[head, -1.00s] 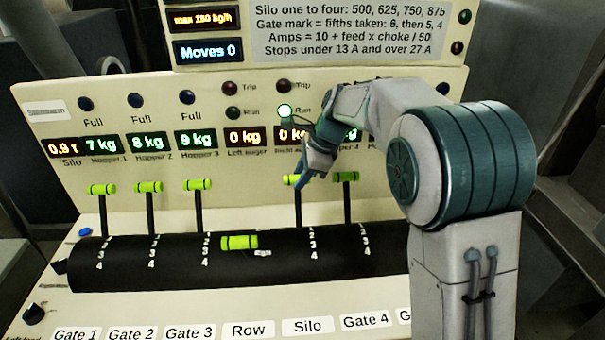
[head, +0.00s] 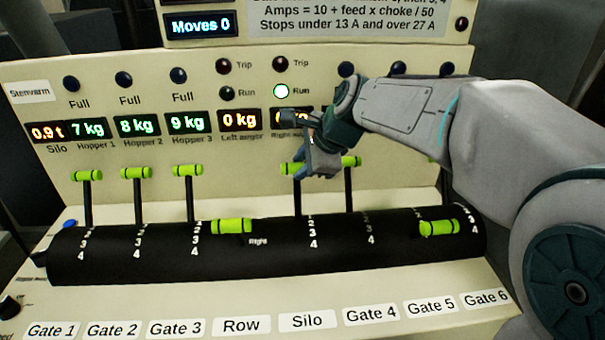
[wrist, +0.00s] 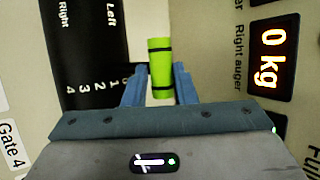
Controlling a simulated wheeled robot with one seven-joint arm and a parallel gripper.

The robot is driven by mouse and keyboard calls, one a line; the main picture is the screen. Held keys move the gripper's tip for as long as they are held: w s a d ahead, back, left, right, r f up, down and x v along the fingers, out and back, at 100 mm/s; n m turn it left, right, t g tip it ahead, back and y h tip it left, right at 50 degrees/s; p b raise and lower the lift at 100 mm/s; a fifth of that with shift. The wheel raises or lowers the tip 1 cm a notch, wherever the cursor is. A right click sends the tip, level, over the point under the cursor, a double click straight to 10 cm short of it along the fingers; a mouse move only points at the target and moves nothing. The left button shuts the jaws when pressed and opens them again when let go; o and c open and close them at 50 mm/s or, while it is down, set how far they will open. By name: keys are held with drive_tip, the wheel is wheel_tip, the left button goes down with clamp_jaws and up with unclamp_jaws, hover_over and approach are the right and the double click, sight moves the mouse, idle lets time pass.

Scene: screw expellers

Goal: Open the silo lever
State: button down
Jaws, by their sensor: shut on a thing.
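The silo lever has a lime-green grip (head: 291,168) on a dark stem. It stands upright out of the black drum (head: 270,265), above the "Silo" label (head: 307,321). My gripper (head: 312,164) is at this grip from the right and hides part of it. In the wrist view the blue fingers (wrist: 160,90) are on both sides of the green grip (wrist: 160,62) and shut on it. The drum beside the stem carries the marks 0 to 4, and the stem is near the 0 end.
Gate 4's lever (head: 351,162) stands upright close to the right of my gripper. Gate levers 1 (head: 87,175), 2 (head: 137,172) and 3 (head: 187,170) stand upright at left. The row lever (head: 231,226) and another green grip (head: 439,228) at right lie low.

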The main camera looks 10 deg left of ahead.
drive_tip(key=shift+s+d+r+n+t+y+b, duration=0.2)
drive_tip(key=shift+s+t+b, duration=0.3)
drive_tip(key=shift+s+b, duration=0.5)
drive_tip(key=shift+s+d+f+n+t+y+b, duration=0.2)
drive_tip(key=shift+s+t+b, duration=0.3)
drive_tip(key=shift+s+b, duration=0.55)
drive_tip(key=shift+s+d+r+t+y+b, duration=0.1)
drive_tip(key=shift+s+d+t+b, duration=0.3)
drive_tip(key=shift+s+b, duration=0.6)
drive_tip(key=shift+w+a, duration=0.1)
drive_tip(key=shift+w, duration=0.05)
drive_tip(key=c, duration=1.2)
unclamp_jaws()
drive_tip(key=shift+a, duration=0.1)
drive_tip(key=shift+c, duration=0.2)
